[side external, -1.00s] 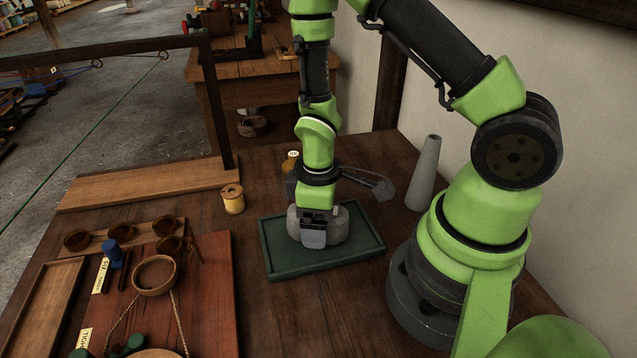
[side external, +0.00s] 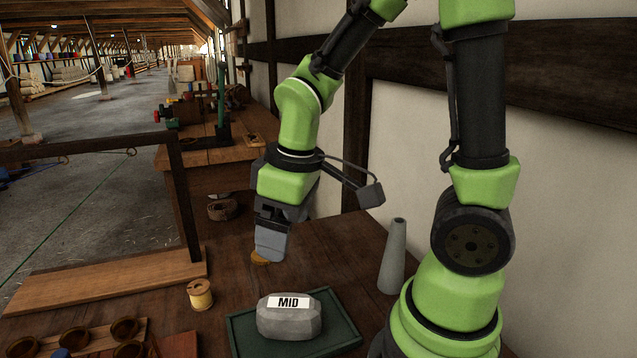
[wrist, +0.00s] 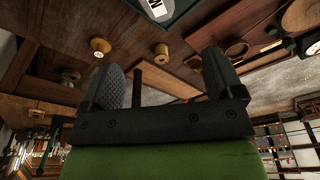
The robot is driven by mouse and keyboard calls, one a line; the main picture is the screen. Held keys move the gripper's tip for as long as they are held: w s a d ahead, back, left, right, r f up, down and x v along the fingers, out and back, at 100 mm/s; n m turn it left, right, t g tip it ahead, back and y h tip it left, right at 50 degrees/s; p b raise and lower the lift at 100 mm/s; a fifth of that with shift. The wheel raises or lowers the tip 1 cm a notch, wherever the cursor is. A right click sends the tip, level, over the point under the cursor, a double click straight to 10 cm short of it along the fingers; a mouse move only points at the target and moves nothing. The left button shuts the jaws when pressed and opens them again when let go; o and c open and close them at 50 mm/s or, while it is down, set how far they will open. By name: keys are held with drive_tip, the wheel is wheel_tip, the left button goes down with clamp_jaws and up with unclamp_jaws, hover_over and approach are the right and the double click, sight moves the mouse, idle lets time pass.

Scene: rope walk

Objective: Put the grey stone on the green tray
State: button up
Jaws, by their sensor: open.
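The grey stone (side external: 291,322), faceted and with a white label reading "MID", rests on the green tray (side external: 344,333), inside its low rim. Its label (wrist: 157,8) shows at the top edge of the wrist view. My gripper (side external: 270,256) is above and behind the stone, clear of it, with nothing between its fingers. In the wrist view the two fingers (wrist: 165,80) are spread wide apart and empty.
A yellow spool (side external: 200,294) stands left of the tray. Another tan spool (side external: 258,258) is partly hidden behind my fingertips. A grey cone (side external: 393,257) stands right of the tray. A wooden board (side external: 110,283) lies at left.

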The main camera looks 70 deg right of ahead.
drive_tip(key=s+a+r+m+t+y, duration=0.1)
drive_tip(key=s+r+m+t, duration=0.4)
drive_tip(key=r, duration=0.6)
drive_tip(key=shift+s+a+m+y, duration=0.3)
drive_tip(key=shift+s+a+m, duration=0.35)
drive_tip(key=shift+s, duration=0.6)
